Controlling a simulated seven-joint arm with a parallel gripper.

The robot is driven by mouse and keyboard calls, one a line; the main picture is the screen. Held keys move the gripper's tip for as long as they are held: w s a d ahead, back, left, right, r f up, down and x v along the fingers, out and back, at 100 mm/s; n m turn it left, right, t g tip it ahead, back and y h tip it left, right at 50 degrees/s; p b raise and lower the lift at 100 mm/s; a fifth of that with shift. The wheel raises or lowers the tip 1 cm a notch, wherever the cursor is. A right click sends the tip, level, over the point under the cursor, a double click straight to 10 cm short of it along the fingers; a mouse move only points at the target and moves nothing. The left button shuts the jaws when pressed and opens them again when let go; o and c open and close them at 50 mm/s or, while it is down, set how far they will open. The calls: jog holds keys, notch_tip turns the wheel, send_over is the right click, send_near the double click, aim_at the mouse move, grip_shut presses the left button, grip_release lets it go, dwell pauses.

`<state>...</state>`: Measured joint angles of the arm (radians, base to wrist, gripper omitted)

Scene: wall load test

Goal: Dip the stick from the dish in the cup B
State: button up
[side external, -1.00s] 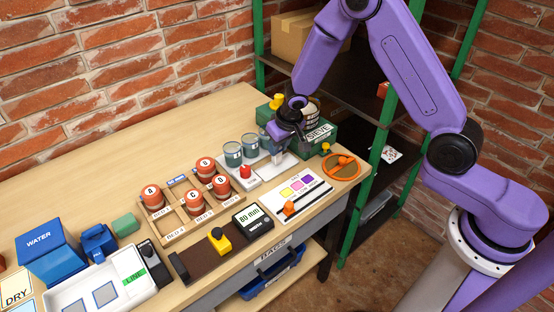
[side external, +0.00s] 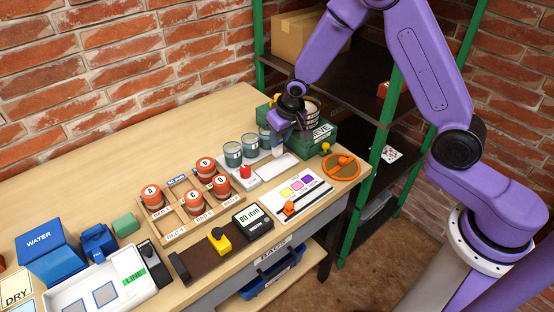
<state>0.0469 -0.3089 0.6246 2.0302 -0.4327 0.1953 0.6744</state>
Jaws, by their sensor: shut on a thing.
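My gripper (side external: 280,136) is above the back right of the bench, just beyond the white dish (side external: 279,168). It is shut on a small pale piece that points down, which looks like the stick (side external: 277,150); its lower end is hard to make out. Three grey-green cups stand in a row left of the gripper: a front one (side external: 232,154), a middle one (side external: 250,145) and a rear one (side external: 264,136), partly hidden by the gripper. I cannot read letters on them. Red lidded jars, one seemingly marked B (side external: 205,167), stand in a wooden rack.
A red knob (side external: 245,171) stands in front of the cups. A green sieve box (side external: 322,134) is close behind the gripper. An orange ring (side external: 342,167) and a colour-patch card (side external: 297,190) lie to the right. The back left bench is clear.

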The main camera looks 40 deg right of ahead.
jog(key=shift+w, duration=0.1)
jog(key=w+a+r, duration=0.3)
jog(key=w+r, duration=0.3)
jog(key=w, duration=0.3)
jog(key=shift+w+d+f, duration=0.1)
jog(key=shift+f, duration=2.05)
jog(key=shift+w+f, duration=0.1)
jog(key=shift+f, duration=2.05)
notch_tip(320, 180, up, 7)
jog(key=shift+r, duration=0.15)
dwell(0.8)
